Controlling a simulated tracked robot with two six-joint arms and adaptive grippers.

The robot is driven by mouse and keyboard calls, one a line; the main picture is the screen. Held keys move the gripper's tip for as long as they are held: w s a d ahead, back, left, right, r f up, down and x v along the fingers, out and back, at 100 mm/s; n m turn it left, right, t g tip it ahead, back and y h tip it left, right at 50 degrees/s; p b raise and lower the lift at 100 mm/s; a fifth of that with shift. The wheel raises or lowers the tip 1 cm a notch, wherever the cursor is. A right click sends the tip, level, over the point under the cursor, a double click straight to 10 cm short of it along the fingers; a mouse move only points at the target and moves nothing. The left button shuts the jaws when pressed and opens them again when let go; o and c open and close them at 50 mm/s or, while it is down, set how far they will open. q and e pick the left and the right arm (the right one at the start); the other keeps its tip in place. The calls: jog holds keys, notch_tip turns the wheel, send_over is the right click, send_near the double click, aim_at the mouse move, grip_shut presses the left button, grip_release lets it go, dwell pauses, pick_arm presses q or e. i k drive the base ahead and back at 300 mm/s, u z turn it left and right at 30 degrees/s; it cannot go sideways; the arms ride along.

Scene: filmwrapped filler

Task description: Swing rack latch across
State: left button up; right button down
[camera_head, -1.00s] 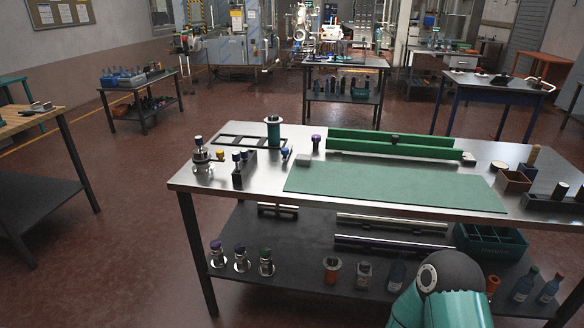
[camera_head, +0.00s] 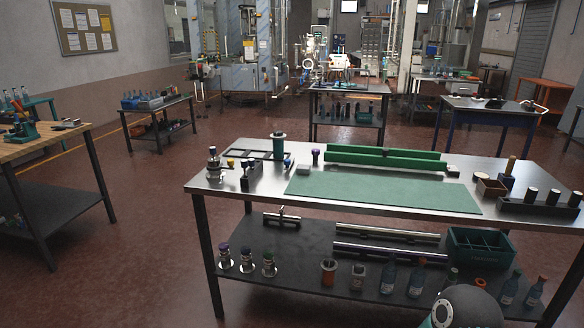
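A long green rack-like piece (camera_head: 385,157) with two parallel rails lies along the back of the steel-topped table (camera_head: 262,196). A small grey block (camera_head: 453,171) sits by its right end. A dark flat frame (camera_head: 262,142) lies at the back left of the tabletop. I cannot tell which part is the rack latch; it is too small or hidden at this distance. Neither of my grippers is in view. Only a rounded black and green part of my own arm shows at the bottom right.
A green mat (camera_head: 380,192) covers the middle of the tabletop. The lower shelf (camera_head: 300,262) holds bottles and a green crate (camera_head: 487,246). Open floor lies at left.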

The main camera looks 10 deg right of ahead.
aim_at(287, 163)
jog(key=u, duration=0.3)
jog(key=i, duration=0.85)
